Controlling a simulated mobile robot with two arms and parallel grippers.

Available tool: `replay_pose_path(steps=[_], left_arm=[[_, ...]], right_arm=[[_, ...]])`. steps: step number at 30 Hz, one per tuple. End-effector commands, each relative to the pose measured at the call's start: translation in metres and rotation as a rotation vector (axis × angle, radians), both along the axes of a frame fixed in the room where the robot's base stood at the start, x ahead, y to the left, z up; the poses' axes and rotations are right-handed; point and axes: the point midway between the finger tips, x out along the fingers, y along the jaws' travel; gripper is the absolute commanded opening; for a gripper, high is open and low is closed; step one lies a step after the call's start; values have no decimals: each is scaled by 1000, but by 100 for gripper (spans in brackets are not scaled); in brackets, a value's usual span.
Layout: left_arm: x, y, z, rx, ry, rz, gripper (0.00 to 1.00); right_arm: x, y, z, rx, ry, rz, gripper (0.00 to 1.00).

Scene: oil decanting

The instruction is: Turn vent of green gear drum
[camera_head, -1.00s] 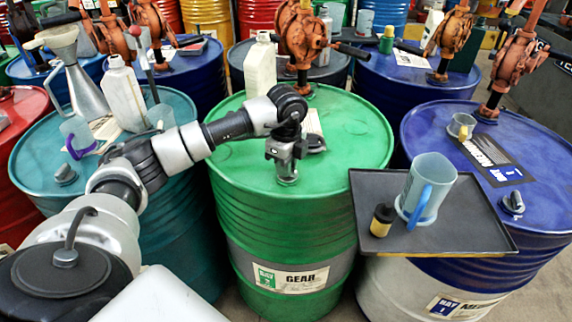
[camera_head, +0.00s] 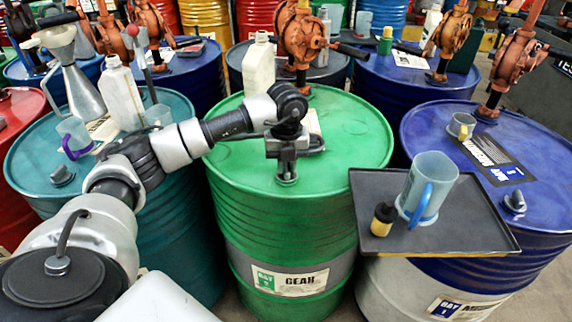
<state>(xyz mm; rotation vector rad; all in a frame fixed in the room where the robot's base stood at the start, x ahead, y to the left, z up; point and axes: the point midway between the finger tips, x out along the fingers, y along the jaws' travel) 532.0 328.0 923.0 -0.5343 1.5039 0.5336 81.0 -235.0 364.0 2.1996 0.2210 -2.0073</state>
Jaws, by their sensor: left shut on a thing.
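The green gear drum (camera_head: 235,225) stands in the middle, with a "GEAR" label on its front. My left gripper (camera_head: 287,176) points down at the near part of the drum's top. It is shut on the vent (camera_head: 287,181), a small grey fitting on the lid, and the fingers hide most of it. My right gripper is not in view.
A dark tray (camera_head: 480,230) at the right holds a measuring jug (camera_head: 430,182) and a small black and yellow bottle (camera_head: 382,219). A white jug (camera_head: 259,65) and an orange pump (camera_head: 303,35) stand at the drum's back. A teal drum (camera_head: 170,240) is at the left, a blue drum (camera_head: 425,125) at the right.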

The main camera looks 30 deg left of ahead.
Motion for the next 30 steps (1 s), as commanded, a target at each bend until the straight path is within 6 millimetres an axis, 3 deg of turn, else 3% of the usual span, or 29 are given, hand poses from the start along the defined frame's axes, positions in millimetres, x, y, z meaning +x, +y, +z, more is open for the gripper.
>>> replay_pose_path(steps=[12, 29, 30], left_arm=[[0, -1, 0, -2, 1, -192, 0], [0, -1, 0, -1, 1, -221, 0], [0, -1, 0, -1, 1, -221, 22]], right_arm=[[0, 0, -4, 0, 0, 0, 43], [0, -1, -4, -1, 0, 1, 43], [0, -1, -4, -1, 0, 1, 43]])
